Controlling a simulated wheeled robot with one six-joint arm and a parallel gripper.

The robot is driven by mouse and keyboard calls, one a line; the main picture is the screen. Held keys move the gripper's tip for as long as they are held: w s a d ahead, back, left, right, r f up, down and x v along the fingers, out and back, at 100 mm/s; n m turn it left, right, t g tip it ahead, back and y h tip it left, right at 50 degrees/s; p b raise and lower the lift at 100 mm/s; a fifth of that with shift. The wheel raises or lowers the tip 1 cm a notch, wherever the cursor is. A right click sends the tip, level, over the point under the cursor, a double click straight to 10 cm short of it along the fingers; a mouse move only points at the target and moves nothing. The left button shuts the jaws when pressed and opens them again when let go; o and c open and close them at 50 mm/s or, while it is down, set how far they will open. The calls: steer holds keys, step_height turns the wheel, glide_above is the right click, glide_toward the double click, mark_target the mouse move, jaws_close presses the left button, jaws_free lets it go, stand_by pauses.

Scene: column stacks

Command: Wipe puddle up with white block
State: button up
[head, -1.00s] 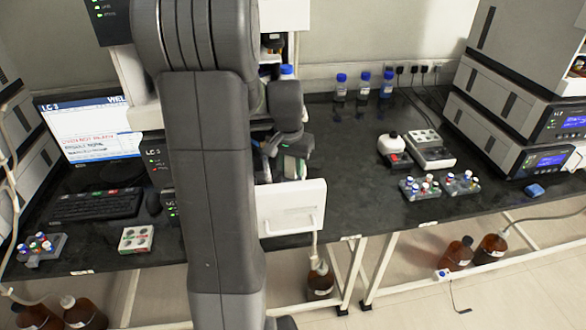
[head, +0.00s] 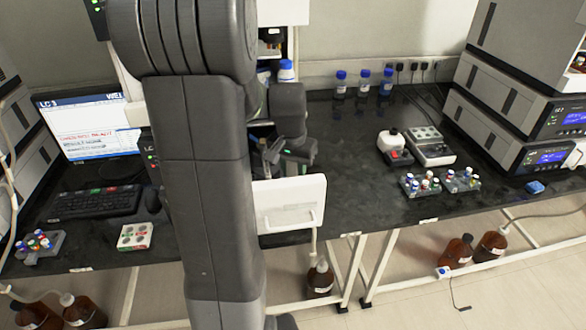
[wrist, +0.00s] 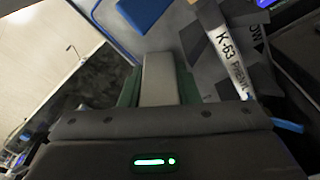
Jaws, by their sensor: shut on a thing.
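My gripper (wrist: 160,88) is in the lower middle of the wrist view, with green pads along its fingers. It is shut on a pale grey-looking block (wrist: 160,75), which appears to be the white block in shadow. In the head view my gripper (head: 278,158) is beside the instrument stack, just above and behind an open white door panel (head: 290,205). The block cannot be made out there. I cannot make out a puddle in either view; my arm hides part of the stack and bench.
A blue-capped bottle (head: 286,72) stands behind. Vial racks (head: 425,185) sit to the right. The dark bench (head: 350,175) right of the door is clear.

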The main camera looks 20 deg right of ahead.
steer(key=shift+r, duration=0.1)
steer(key=shift+r+p, duration=2.3)
steer(key=shift+r, duration=0.6)
steer(key=shift+r+p, duration=1.25)
steer(key=shift+r, duration=0.35)
steer(key=shift+f, duration=0.1)
